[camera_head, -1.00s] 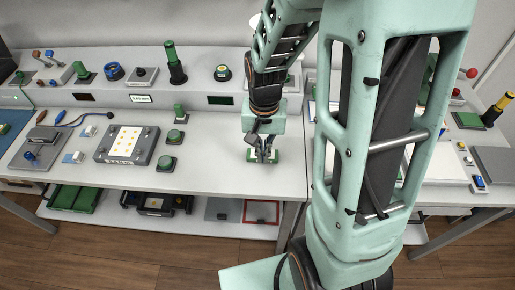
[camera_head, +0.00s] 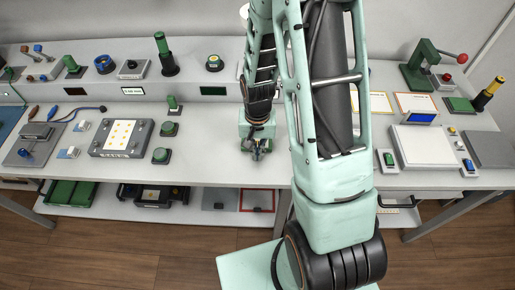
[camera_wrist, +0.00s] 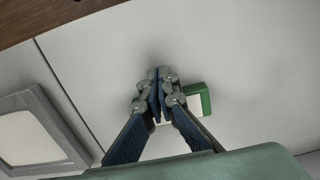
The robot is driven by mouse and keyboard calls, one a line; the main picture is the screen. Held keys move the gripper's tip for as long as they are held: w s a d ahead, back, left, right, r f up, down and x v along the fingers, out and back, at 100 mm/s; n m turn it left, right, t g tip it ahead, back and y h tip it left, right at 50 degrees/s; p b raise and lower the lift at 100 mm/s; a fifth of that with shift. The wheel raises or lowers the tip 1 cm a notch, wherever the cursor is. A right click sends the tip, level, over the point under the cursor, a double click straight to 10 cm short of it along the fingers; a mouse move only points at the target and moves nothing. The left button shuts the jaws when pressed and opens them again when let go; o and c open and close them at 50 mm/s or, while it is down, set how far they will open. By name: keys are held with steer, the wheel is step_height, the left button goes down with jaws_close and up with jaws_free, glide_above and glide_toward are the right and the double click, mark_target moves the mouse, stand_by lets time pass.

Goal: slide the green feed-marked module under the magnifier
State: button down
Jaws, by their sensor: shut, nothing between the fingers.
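My gripper (camera_head: 257,155) is low over the front part of the table, left of the table seam. In the wrist view my gripper (camera_wrist: 160,78) has its fingers together with nothing between them. A green-edged piece with a pale face (camera_wrist: 204,97), likely the green module, lies on the table right behind the fingers, partly covered by them. Whether they touch it I cannot tell, and no mark is legible. I cannot make out the magnifier; my arm covers the back middle.
A white panel in a grey frame (camera_head: 424,146) stands right of the seam, with a small green module (camera_head: 389,159) beside it. A grey tray with yellow dots (camera_head: 122,138) and green knobs stand to the left. A green press (camera_head: 424,65) is at the back right.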

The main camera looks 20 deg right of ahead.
steer(key=shift+w+d, duration=0.1)
steer(key=shift+w, duration=0.25)
steer(key=w+d+b, duration=0.1)
steer(key=w, duration=0.2)
steer(key=w+d, duration=0.1)
steer(key=w, duration=0.2)
steer(key=w+d+b, duration=0.1)
steer(key=w, duration=0.2)
steer(key=shift+f+b, duration=0.1)
steer(key=shift+b, duration=0.2)
steer(key=shift+s, duration=0.1)
